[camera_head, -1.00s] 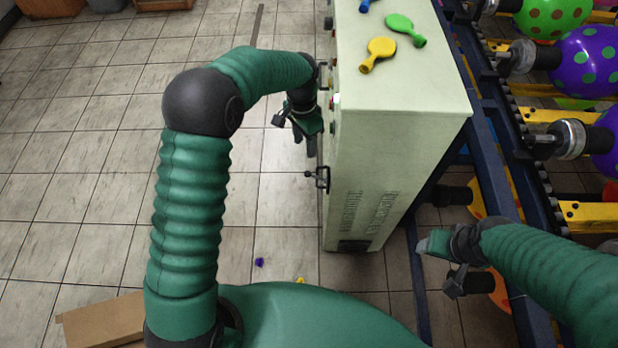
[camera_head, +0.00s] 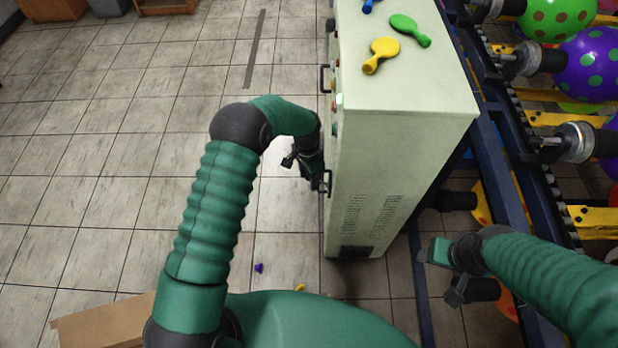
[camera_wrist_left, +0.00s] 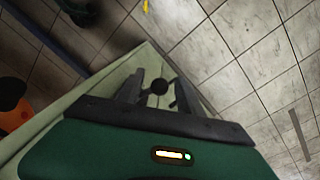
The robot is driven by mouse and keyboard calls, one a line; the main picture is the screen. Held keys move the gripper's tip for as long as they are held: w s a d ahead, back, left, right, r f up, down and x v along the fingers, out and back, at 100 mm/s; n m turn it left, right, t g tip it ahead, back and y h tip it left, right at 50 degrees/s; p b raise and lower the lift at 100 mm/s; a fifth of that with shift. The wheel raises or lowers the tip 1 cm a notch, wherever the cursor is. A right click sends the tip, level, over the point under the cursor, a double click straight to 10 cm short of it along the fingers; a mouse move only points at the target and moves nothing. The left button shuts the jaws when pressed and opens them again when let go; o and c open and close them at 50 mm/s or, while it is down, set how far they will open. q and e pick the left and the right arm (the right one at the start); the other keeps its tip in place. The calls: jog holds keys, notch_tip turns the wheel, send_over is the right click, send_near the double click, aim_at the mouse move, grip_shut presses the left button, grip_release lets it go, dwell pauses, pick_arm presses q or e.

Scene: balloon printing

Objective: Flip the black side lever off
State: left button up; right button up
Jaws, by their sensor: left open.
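The black side lever (camera_head: 328,184) sits on the left face of the pale green cabinet (camera_head: 395,150), low near its front corner. My left gripper (camera_head: 318,184) is right at the lever, open, and partly covers it in the head view. In the left wrist view, the lever's round black knob (camera_wrist_left: 158,87) shows between the two spread fingers of my left gripper (camera_wrist_left: 157,80). I cannot tell whether a finger touches it. My right gripper (camera_head: 447,272) hangs to the right of the cabinet, away from the lever; its fingers are unclear.
A conveyor frame (camera_head: 500,190) with dotted balloons stands to the right. A cardboard box (camera_head: 105,325) lies at lower left. The tiled floor left of the cabinet is mostly clear.

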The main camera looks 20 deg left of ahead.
pick_arm(q)
jog(key=shift+f, duration=0.15)
jog(key=c, duration=0.9)
grip_shut()
jog(key=shift+w, duration=0.15)
dwell(0.3)
